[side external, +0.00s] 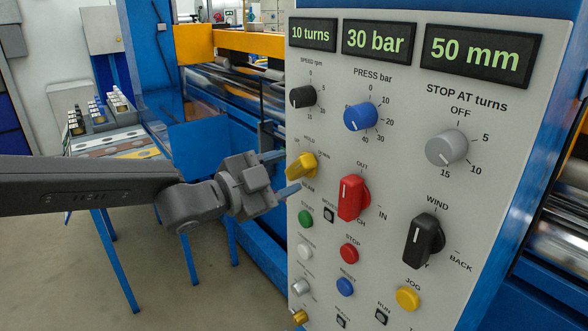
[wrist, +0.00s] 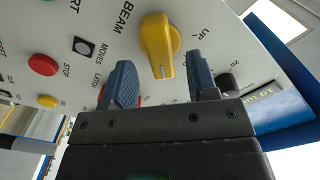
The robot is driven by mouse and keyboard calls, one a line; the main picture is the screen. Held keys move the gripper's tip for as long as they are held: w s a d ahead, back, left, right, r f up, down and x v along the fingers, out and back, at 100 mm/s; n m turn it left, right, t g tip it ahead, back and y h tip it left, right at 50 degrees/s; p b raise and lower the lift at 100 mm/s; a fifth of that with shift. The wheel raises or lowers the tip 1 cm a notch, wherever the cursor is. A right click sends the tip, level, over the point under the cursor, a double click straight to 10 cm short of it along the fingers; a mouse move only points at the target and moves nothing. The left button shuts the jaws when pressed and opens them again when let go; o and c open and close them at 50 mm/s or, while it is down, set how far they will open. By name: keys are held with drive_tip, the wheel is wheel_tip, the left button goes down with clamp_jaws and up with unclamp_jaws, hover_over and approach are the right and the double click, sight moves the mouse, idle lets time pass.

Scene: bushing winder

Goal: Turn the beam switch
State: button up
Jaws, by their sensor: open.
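The beam switch (side external: 301,166) is a yellow rotary knob on the grey control panel, at the left edge of the panel in the side view. Its handle slants there. In the wrist view the yellow knob (wrist: 158,42) stands beside the word BEAM, its narrow end with a white mark pointing down toward my gripper. My gripper (side external: 283,173) is open and empty, left of the knob in the side view, with one finger above and one below its level. In the wrist view the knob shows between the two blue fingers of my gripper (wrist: 160,64). No contact is visible.
A red switch (side external: 353,198) stands right of the yellow knob, with a green button (side external: 306,219) below it. A black knob (side external: 303,96) and a blue knob (side external: 361,117) are above. A black switch (side external: 423,241) is further right.

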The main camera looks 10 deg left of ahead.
drive_tip(key=shift+x, duration=1.4)
drive_tip(key=c, duration=0.9)
